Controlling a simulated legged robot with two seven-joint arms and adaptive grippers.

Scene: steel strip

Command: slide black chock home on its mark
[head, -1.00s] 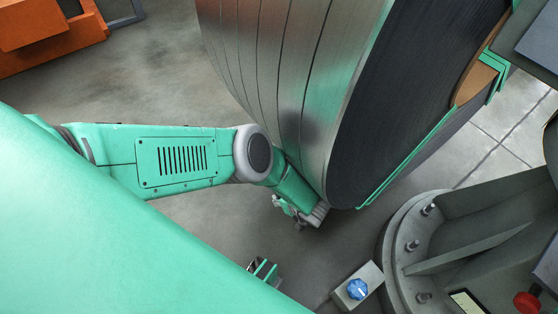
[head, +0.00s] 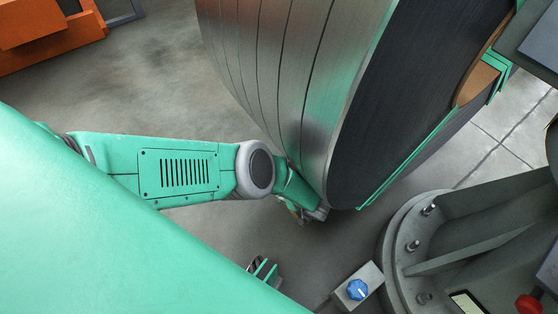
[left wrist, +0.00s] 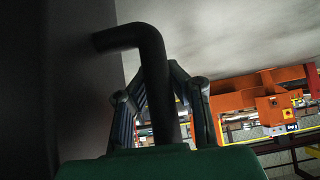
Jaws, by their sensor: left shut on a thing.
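My left gripper (head: 312,214) is low at the foot of the big steel coil (head: 290,80), partly hidden by my own wrist. In the left wrist view its two fingers (left wrist: 162,95) are closed around a black bent bar (left wrist: 150,45), which rises between them and turns left at its top. The bar looks like a handle of the black chock. The chock's body and its mark cannot be made out in either view. My right gripper does not show.
The coil's dark side face (head: 420,90) and green-edged strap lie to the right. A grey box with a blue knob (head: 357,290) and a bolted round base (head: 405,245) stand at lower right. Orange equipment (head: 45,35) is at upper left. Grey floor is open left of the coil.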

